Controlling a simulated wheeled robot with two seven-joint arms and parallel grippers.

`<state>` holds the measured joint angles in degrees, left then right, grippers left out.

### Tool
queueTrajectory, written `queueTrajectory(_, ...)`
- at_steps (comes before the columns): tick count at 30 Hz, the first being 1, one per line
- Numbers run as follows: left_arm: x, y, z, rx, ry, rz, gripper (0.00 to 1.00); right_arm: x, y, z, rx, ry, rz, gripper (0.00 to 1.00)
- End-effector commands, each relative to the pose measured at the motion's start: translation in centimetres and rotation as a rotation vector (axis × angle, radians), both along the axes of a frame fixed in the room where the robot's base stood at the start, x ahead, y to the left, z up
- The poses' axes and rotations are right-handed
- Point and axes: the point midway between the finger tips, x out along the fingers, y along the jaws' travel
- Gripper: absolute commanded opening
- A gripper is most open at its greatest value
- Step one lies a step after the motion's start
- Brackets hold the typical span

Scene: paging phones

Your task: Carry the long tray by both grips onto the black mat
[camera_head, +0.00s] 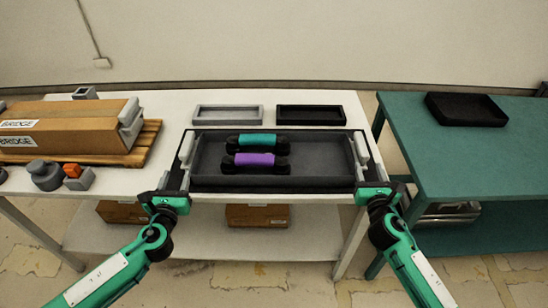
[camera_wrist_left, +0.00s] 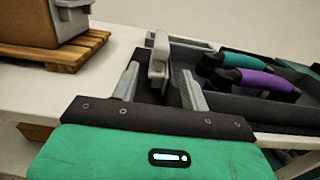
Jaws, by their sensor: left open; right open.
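The long tray (camera_head: 320,183) is dark grey and rimmed, and sits level on the white table. It holds a teal handset (camera_head: 257,139) and a purple handset (camera_head: 256,160), side by side. Light grey grips stand at its left end (camera_head: 186,147) and right end (camera_head: 362,150). My left gripper (camera_head: 174,178) is open at the left end; in the left wrist view the left grip (camera_wrist_left: 158,58) shows between and beyond its fingers. My right gripper (camera_head: 371,178) is open at the right end; its exact finger contact is unclear. A black rimmed rectangle (camera_head: 466,121), possibly the mat, lies on the green table.
A grey shallow tray (camera_head: 228,122) and a black one (camera_head: 310,122) lie behind the long tray. A cardboard box (camera_head: 75,128) on a wooden pallet (camera_head: 150,137) stands left. A gap separates the white table (camera_head: 360,110) from the green table (camera_head: 450,160), whose front is clear.

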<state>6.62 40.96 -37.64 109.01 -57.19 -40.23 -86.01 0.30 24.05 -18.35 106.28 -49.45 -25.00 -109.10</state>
Motion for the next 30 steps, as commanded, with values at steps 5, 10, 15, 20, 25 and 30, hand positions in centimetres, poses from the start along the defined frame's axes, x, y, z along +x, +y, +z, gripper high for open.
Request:
queueTrajectory(5, 0.0, 0.0, 0.0, 0.000, 0.000, 0.000, 0.45, -1.9, 0.0, 0.0, -0.002, 0.001, -0.001, 0.45)
queueTrajectory(10, 0.0, 0.0, 0.0, 0.000, 0.000, 0.000, 0.45, -2.4, 0.0, 0.0, 0.000, 0.000, -0.001, 0.45)
queueTrajectory(15, 0.0, 0.0, 0.0, 0.000, 0.000, 0.000, 0.45, -2.4, 0.0, 0.0, -0.001, -0.001, -0.001, 0.45)
queueTrajectory(20, 0.0, 0.0, 0.0, 0.000, 0.000, 0.000, 0.45, -2.4, 0.0, 0.0, -0.001, -0.001, -0.001, 0.45)
queueTrajectory(25, -0.1, -0.1, -0.1, -0.016, 0.003, 0.004, 0.45, -2.5, 0.0, 0.0, 0.014, 0.003, -0.005, 0.45)
queueTrajectory(30, -1.9, -0.4, -0.8, -0.272, 0.053, 0.081, 0.45, -4.4, -0.5, -1.0, 0.266, 0.054, -0.082, 0.45)
